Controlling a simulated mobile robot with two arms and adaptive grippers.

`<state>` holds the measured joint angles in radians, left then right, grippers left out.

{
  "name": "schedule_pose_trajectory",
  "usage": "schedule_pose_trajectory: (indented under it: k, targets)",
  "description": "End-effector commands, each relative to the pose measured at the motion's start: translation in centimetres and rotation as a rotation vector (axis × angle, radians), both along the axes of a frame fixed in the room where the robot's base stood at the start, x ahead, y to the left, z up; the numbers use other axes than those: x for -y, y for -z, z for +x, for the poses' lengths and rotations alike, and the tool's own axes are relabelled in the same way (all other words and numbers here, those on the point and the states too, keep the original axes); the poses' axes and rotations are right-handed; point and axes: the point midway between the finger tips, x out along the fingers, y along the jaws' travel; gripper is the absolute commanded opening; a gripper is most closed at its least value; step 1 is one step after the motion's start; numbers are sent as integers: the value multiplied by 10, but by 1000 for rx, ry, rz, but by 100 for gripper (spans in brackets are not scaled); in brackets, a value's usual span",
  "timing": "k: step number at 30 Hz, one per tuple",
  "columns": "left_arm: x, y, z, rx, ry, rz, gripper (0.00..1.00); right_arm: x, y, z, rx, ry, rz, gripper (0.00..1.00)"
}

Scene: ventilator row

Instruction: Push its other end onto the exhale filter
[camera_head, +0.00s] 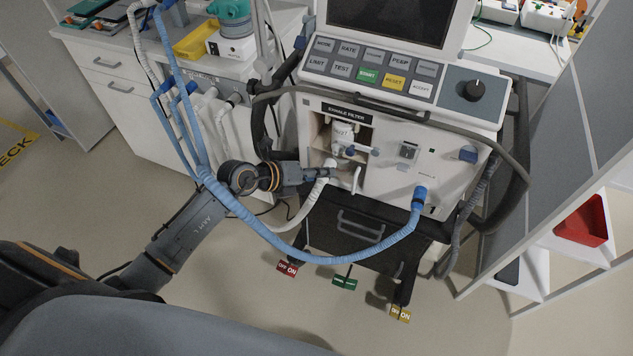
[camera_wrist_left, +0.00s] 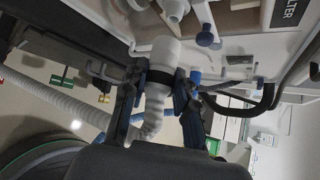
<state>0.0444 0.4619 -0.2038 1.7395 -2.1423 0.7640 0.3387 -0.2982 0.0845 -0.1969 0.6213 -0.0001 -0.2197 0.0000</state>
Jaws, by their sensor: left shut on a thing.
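The exhale filter (camera_head: 343,131) is a white part in the open bay under the "EXHALE FILTER" label on the ventilator front. In the left wrist view the filter's round port (camera_wrist_left: 174,9) shows at the top edge, partly cut off. My left gripper (camera_head: 322,173) is shut on the cuffed end of the white corrugated hose (camera_head: 307,207), just below the filter. In the left wrist view my left gripper (camera_wrist_left: 158,88) has a finger on each side of the white cuff (camera_wrist_left: 163,54). The cuff's open end points toward the filter and looks apart from it. My right gripper is not in view.
A blue hose (camera_head: 300,256) loops low across the front to a blue port (camera_head: 419,195). A dark hose (camera_head: 385,107) crosses above the bay. A small white lever (camera_head: 356,181) and blue knobs sit beside the filter.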

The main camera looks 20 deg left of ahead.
Motion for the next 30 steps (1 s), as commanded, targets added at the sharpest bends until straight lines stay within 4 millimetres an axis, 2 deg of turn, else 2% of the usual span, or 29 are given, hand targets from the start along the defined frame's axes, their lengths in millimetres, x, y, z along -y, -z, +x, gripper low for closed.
schedule_pose_trajectory:
  k: [9,30]
  targets:
    - [1,1,22,0,0,0,0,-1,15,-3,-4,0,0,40]
    - [0,-3,25,1,0,1,0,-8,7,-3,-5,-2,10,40]
